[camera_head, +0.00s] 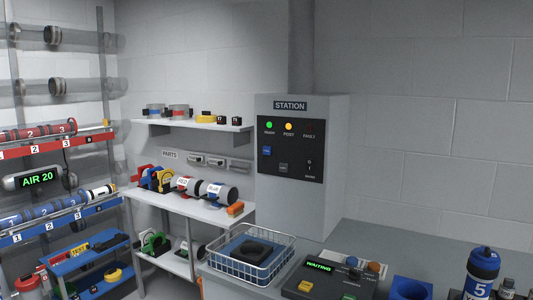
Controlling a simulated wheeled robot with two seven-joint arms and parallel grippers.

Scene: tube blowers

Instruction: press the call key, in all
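A grey cabinet headed STATION (335,160) stands at the back of the counter. Its black panel (310,145) has a lit green lamp (269,125), a lit amber lamp (288,127), a blue key (267,150), a dark key (284,168) and a small switch at lower right. The key lettering is too small to read, so I cannot tell which is the call key. Neither gripper is in view.
A wire basket (228,271) with a black part inside stands left of the console. A blue bottle (481,270) and blue holder (409,289) stand right. Shelves with tubes (40,131) and parts (190,197) line the left.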

